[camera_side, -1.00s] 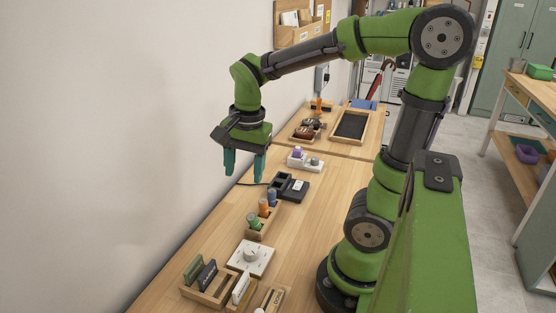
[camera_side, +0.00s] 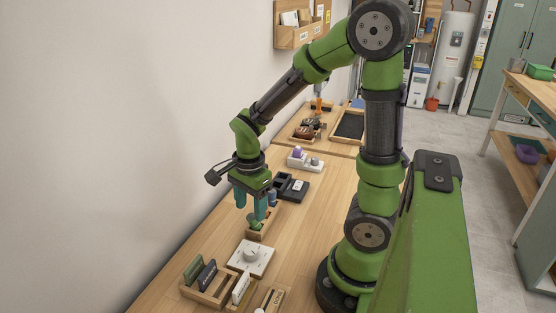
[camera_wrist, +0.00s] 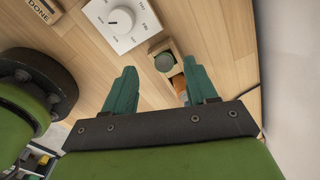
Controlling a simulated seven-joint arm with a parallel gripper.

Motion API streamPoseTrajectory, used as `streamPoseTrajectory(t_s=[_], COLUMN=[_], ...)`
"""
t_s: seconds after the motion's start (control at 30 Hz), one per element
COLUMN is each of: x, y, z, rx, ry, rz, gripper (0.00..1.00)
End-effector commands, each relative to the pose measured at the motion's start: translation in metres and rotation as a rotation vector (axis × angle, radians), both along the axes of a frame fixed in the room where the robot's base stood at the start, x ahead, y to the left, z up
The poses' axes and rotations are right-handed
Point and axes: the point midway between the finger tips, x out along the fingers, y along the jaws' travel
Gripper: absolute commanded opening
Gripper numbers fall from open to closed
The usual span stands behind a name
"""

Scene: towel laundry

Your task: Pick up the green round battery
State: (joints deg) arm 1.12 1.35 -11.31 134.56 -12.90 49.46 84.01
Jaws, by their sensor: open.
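The green round battery (camera_side: 255,225) stands in a wooden holder (camera_side: 254,236) on the table. In the wrist view the battery's round top (camera_wrist: 165,62) shows between and ahead of my two fingers, nearer the right one. My gripper (camera_side: 253,215) is above the holder, fingers pointing down, open and empty. It also shows in the wrist view (camera_wrist: 161,80). An orange battery (camera_wrist: 178,81) sits beside the green one, partly hidden by the right finger. A blue battery (camera_side: 272,198) shows behind the fingers in the side view.
A white dial box (camera_side: 250,257) lies in front of the holder. A wooden rack with upright cards (camera_side: 207,285) is nearer the camera. A black device (camera_side: 293,189) lies behind the holder. The wall is at left; bare table lies to the right.

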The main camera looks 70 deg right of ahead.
Motion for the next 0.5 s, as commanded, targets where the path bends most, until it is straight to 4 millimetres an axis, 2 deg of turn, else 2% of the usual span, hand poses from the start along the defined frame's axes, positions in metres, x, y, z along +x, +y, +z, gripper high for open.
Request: streamPoseTrajectory(t_s=[0.13,0.4,0.5], x=[0.000,0.002,0.003], y=[-0.003,-0.010,-0.010], z=[-0.011,-0.049,-0.054], rx=[0.001,0.000,0.000], ry=[0.003,0.004,0.001], rz=[-0.003,-0.002,-0.001], gripper=[0.57,0.57,0.57])
